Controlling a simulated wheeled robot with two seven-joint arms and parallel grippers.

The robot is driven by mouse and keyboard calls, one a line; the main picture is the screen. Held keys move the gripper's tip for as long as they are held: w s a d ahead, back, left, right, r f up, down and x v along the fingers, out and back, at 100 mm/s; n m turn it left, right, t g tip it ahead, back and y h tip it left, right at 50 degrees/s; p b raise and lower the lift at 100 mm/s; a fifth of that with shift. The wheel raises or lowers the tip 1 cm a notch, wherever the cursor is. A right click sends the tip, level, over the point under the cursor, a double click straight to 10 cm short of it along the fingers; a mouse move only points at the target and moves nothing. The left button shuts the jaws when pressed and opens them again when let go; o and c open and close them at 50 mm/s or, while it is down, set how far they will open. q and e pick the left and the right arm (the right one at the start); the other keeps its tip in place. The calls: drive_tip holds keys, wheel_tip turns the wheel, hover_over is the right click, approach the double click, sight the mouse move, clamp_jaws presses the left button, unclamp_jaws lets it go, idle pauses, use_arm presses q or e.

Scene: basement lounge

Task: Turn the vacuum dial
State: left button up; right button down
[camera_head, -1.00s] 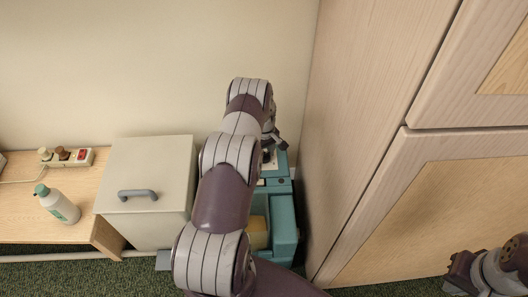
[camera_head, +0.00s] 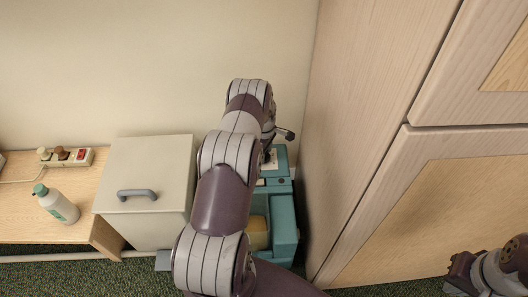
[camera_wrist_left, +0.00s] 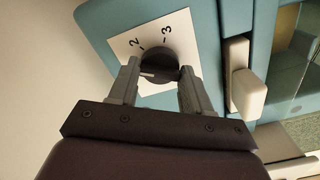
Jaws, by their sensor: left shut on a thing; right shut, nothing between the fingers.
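The teal vacuum (camera_head: 284,222) stands on the floor between the grey box and the wooden cabinet, partly hidden by my left arm. In the left wrist view, its round dark dial (camera_wrist_left: 159,63) sits on a white plate (camera_wrist_left: 182,36) marked 2 and 3. My left gripper (camera_wrist_left: 157,76) is shut on the dial, with one finger on each side. The dial's pointer mark cannot be read clearly. My right gripper (camera_head: 458,277) is shut and empty at the lower right of the head view, away from the vacuum.
A grey box (camera_head: 150,165) with a handle stands left of the vacuum. A low wooden bench (camera_head: 78,220) holds a white bottle (camera_head: 57,205) and a power strip (camera_head: 66,156). The tall wooden cabinet (camera_head: 350,150) closes off the right side. The wall (camera_head: 150,60) is behind.

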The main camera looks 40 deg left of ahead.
use_arm(q)
drive_tip(key=n, duration=0.5)
drive_tip(key=shift+n, duration=0.4)
idle(0.4)
drive_tip(key=o, duration=1.1)
drive_tip(key=shift+c, duration=0.2)
drive_tip(key=shift+r, duration=0.1)
wheel_tip(320, 180, up, 12)
drive_tip(key=p, duration=0.4)
drive_tip(key=shift+r, duration=0.25)
